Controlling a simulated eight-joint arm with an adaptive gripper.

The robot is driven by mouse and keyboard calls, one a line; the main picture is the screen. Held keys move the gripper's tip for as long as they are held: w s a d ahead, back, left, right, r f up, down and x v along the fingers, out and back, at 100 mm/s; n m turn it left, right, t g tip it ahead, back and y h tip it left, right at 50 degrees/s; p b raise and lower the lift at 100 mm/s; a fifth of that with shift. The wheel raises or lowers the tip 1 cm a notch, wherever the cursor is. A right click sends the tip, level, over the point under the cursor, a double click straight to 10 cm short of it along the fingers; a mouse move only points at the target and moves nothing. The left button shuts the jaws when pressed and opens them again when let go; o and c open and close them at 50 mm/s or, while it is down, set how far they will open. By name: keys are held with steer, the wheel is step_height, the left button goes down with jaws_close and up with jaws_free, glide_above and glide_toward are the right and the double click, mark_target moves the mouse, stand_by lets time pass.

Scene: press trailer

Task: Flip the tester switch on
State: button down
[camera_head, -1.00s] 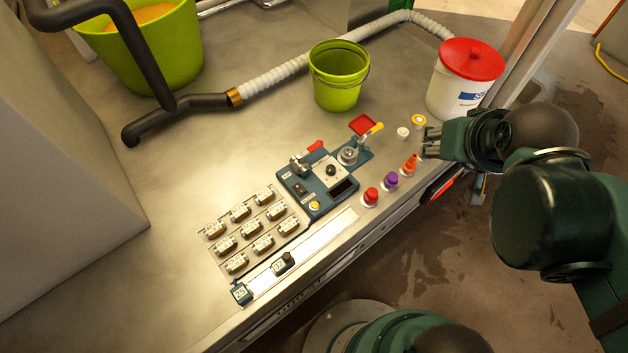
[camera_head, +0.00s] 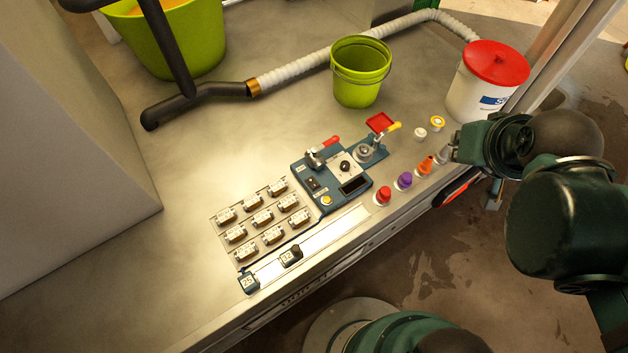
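The blue tester (camera_head: 332,192) lies on the grey bench top in the middle of the view. A small black rocker switch (camera_head: 312,183) sits on its left part; its position is too small to tell. A black knob (camera_head: 345,166), a dark display (camera_head: 355,185) and a yellow button (camera_head: 326,201) are also on the tester.
Red (camera_head: 383,196), purple (camera_head: 403,181) and orange (camera_head: 426,165) pieces line the front edge between tester and gripper. A red-lidded bucket (camera_head: 484,95) stands behind my gripper, a green bucket (camera_head: 360,75) behind the tester. Several metal parts (camera_head: 262,217) lie left of the tester.

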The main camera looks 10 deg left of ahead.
steer(key=shift+w+a+n, duration=0.65)
steer(key=shift+a+n, duration=0.55)
steer(key=n+g+h+p, duration=0.1)
steer(key=n+g+p, duration=0.55)
steer(key=n, duration=1.75)
glide_above(316, 187)
steer(key=w+a+b, duration=0.1)
step_height(316, 187, down, 13)
steer(key=g, duration=0.1)
steer(key=shift+w+a, duration=0.2)
steer(key=shift+g, duration=0.25)
steer(key=f+b, duration=0.1)
steer(key=f, duration=0.3)
steer(key=f+b, duration=0.1)
steer(key=f, duration=0.3)
steer(key=s+d+f+b, duration=0.1)
steer(key=f+b, duration=0.1)
steer(key=f, duration=0.3)
steer(key=shift+s+d+f, duration=0.1)
steer(key=shift+f, duration=0.3)
steer(key=shift+f, duration=0.1)
